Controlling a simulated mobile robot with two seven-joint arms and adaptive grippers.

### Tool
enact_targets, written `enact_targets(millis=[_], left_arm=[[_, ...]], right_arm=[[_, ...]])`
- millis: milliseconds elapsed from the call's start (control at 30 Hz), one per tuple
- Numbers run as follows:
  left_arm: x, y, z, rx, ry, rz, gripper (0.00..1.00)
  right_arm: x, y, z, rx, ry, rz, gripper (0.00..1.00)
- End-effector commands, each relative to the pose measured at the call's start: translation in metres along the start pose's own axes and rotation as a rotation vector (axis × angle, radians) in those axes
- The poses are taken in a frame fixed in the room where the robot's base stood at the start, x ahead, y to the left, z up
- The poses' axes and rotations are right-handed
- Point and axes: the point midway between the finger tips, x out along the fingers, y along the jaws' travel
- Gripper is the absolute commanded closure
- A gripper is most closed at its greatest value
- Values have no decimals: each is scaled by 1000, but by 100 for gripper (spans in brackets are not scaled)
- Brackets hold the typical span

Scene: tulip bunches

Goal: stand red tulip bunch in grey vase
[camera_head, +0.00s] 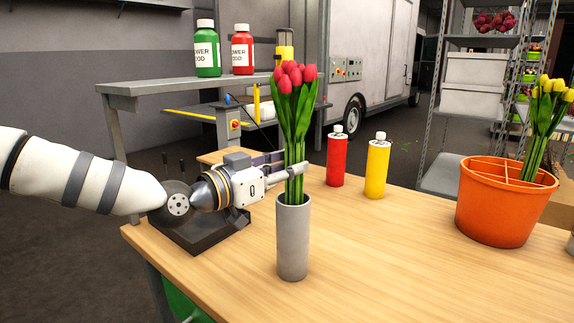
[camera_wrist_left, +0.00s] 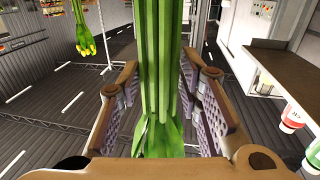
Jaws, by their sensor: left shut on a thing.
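The red tulip bunch (camera_head: 294,112) is upright, with red heads on top and green stems below. My left gripper (camera_head: 294,172) is shut on its stems just above the grey vase (camera_head: 293,240). The vase stands upright on the wooden table. The lower stems go down at the vase mouth; how deep they sit inside is hidden by the vase wall. In the left wrist view, the green stems (camera_wrist_left: 158,70) run between the two finger pads. My right gripper is not in view.
A red bottle (camera_head: 337,160) and a yellow bottle (camera_head: 377,166) stand behind the vase to the right. An orange divided bucket (camera_head: 497,205) with yellow tulips (camera_head: 547,100) stands at the right.

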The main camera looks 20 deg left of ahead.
Motion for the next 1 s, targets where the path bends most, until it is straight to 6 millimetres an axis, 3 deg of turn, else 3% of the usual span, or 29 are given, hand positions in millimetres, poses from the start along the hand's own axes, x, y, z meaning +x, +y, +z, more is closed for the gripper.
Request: enact_targets(millis=[467,500,567,800,900,1000], left_arm=[[0,0,12,1,2,1,100],[0,0,11,1,3,0,59],[0,0,11,1,3,0,45],[0,0,11,1,1,0,44],[0,0,12,0,-2,0,22],[0,0,12,0,-1,0,18]], right_arm=[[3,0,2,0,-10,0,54],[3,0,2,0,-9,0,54],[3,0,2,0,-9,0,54],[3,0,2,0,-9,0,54],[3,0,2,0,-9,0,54],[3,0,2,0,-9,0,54]])
